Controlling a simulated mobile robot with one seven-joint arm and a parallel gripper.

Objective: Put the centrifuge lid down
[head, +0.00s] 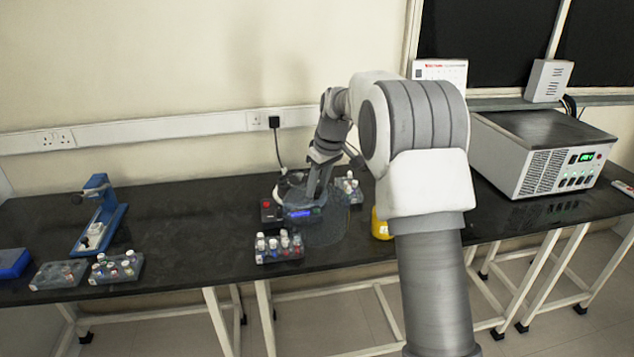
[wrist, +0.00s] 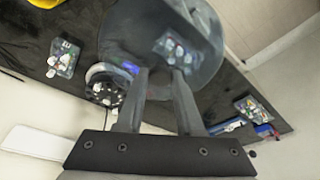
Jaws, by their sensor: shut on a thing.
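My gripper (head: 318,187) is shut on the centrifuge lid, a see-through grey disc (head: 328,228). In the wrist view the lid (wrist: 203,62) spreads out beyond the fingertips (wrist: 160,75) and looks tilted. The centrifuge (head: 272,213) is a small dark machine with a red button and a blue display, standing at the middle of the bench. Its round rotor with holes (wrist: 104,88) shows uncovered beside the fingers in the wrist view. In the head view my arm hides part of the centrifuge, and I cannot tell whether the lid touches anything.
A tube rack (head: 279,247) stands at the bench's front edge, close to the lid. Another rack (head: 349,188) and a yellow object (head: 380,226) are to the right. A blue stand (head: 100,215) and more racks (head: 116,268) are at left. The black bench (head: 190,225) is clear between.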

